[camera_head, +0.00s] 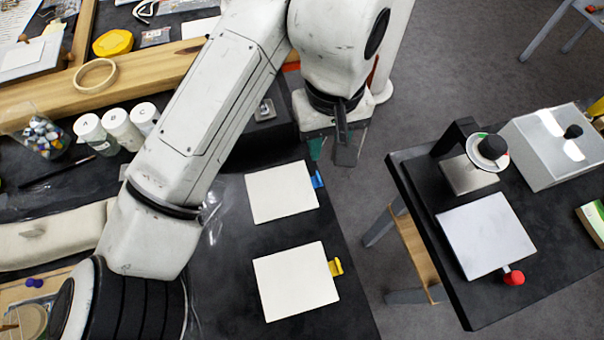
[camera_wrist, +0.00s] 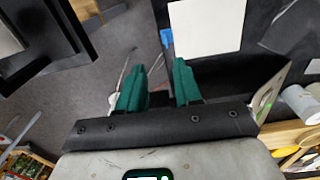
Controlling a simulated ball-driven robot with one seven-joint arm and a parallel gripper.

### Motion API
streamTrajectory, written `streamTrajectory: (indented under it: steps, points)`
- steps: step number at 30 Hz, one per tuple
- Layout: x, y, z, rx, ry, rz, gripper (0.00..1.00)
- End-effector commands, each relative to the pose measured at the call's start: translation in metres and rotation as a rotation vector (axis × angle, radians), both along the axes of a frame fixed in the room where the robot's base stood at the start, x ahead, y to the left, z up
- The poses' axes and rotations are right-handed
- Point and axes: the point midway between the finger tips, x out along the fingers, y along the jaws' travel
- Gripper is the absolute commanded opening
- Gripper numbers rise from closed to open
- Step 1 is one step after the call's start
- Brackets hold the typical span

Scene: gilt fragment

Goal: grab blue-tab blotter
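The blue-tab blotter (camera_head: 281,193) is a white square sheet lying flat on the dark table, its blue tab (camera_head: 317,180) sticking out at the right edge. It also shows in the wrist view (camera_wrist: 206,24), with the blue tab (camera_wrist: 165,36) beyond my fingertips and nearer the right finger. My gripper (camera_head: 317,149) is just behind the tab in the head view, partly hidden by my own arm. In the wrist view its green fingers (camera_wrist: 156,68) are apart with nothing between them. A similar yellow-tab blotter (camera_head: 296,281) lies in front.
A wooden beam (camera_head: 105,78) crosses behind. Floor lies between the tables.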

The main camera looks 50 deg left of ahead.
Motion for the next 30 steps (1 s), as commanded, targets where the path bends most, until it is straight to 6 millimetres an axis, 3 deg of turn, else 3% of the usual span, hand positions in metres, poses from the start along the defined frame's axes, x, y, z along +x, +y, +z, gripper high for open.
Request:
streamTrajectory:
  steps: [5, 12, 17, 27, 30]
  points:
    - [-0.012, 0.010, -0.014, 0.000, 0.021, 0.032, 0.34]
    - [-0.010, 0.009, -0.047, 0.002, 0.017, 0.030, 0.34]
    - [-0.010, 0.008, -0.057, 0.003, 0.016, 0.029, 0.34]
    - [-0.008, 0.004, -0.100, 0.002, 0.017, 0.029, 0.34]
    - [-0.008, 0.004, -0.106, 0.002, 0.015, 0.028, 0.34]
